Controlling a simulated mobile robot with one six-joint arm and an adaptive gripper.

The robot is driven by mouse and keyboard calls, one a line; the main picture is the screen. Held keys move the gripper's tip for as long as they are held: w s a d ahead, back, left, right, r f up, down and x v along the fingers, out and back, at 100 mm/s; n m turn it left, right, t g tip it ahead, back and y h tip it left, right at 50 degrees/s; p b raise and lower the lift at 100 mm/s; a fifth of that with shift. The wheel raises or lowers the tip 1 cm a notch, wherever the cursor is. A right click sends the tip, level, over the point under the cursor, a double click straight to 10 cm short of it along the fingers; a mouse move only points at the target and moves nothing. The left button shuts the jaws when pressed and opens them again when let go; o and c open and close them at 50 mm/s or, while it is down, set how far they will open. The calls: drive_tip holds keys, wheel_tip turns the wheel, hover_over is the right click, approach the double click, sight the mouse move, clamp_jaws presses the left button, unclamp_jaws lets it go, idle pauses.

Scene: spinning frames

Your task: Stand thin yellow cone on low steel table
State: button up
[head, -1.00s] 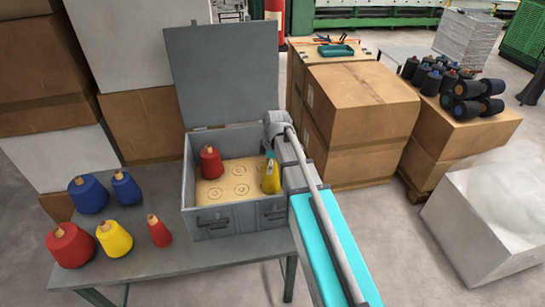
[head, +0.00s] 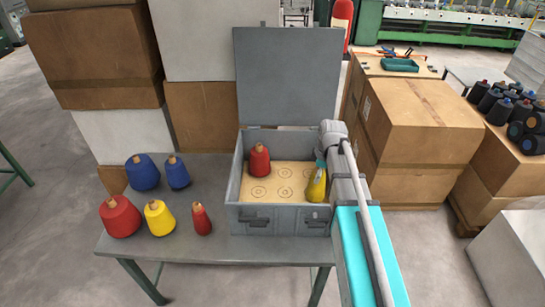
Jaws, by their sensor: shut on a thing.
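The thin yellow cone (head: 316,187) is inside the grey lidded box (head: 282,221), at its right front corner, and leans slightly. My gripper (head: 320,158) reaches in over the box's right wall and is shut on the cone's upper end. The fingers are small and partly hidden by my arm. I cannot tell whether the cone's base touches the box floor. The box stands on the right part of a grey steel table (head: 180,245) with green legs.
On the table left of the box stand two blue cones (head: 142,172), (head: 178,173), a wide red (head: 120,217), a wide yellow (head: 159,218) and a thin red cone (head: 202,219). Another red cone (head: 259,160) is in the box. The lid (head: 288,75) stands open. Cartons (head: 420,130) stand at right.

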wheel_tip(320, 180, up, 10)
drive_tip(key=p, duration=0.9)
drive_tip(key=shift+p, duration=0.35)
drive_tip(key=shift+s, duration=0.1)
